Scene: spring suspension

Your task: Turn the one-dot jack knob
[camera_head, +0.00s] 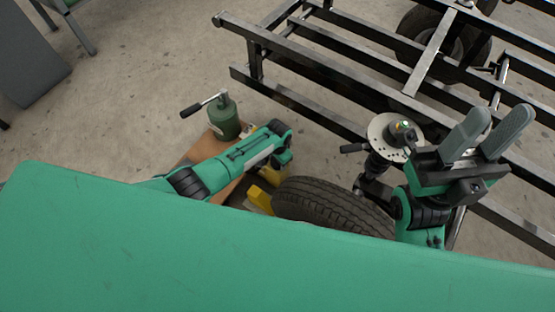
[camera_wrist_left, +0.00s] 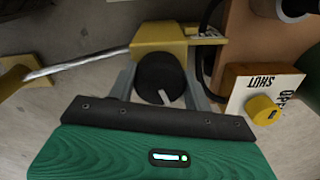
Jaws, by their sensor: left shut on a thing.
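My left gripper (camera_wrist_left: 163,82) is shut on a black round knob (camera_wrist_left: 161,70) with a pale line on its face; a finger is on each side of it. The knob sits at a yellow metal jack part (camera_wrist_left: 178,43). No dot is legible on it. In the head view the left gripper (camera_head: 284,163) is low by the yellow jack (camera_head: 261,199), beside the tyre; the knob is hidden there. My right gripper (camera_head: 487,138) is open and empty, its two grey fingers pointing up, near the round perforated plate.
A yellow knob (camera_wrist_left: 262,110) with a SHUT/OPEN label is right of the gripper. A green cylinder with a handle (camera_head: 223,118) stands on a brown board. A tyre (camera_head: 330,204), perforated plate (camera_head: 385,137) and black metal frame (camera_head: 300,58) are close by.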

